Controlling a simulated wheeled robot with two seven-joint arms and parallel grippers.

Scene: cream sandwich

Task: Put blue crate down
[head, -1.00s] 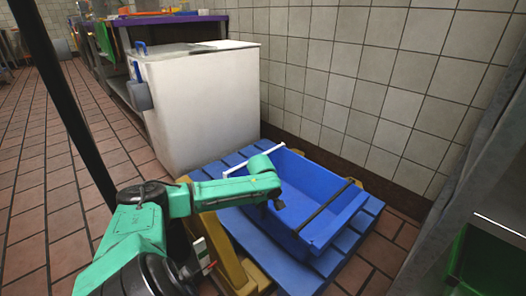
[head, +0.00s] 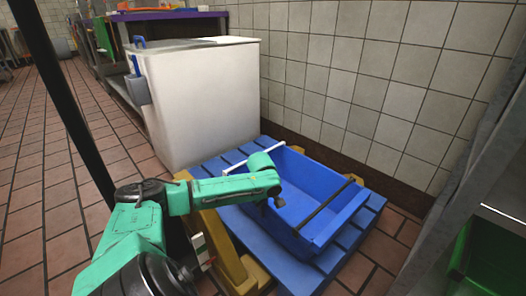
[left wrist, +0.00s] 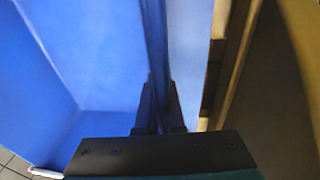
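The blue crate (head: 335,196) sits at the blue slatted pallet (head: 345,252), open side up, a little tilted in the head view. I cannot tell whether its whole base touches the slats. My left gripper (head: 278,203) is at the crate's near left wall. In the left wrist view, the left gripper's dark fingers (left wrist: 162,112) stand on both sides of the crate wall's edge (left wrist: 156,45) and look closed on it. The crate's blue inside (left wrist: 95,55) fills the left of that view. The fingertips are partly hidden in the head view. My right gripper is not in view.
A large white bin (head: 200,105) stands behind the pallet on the left. The tiled wall (head: 375,75) borders the pallet at the back right. A yellow frame (head: 232,262) is at the pallet's near edge. Brick floor (head: 65,165) is open at left.

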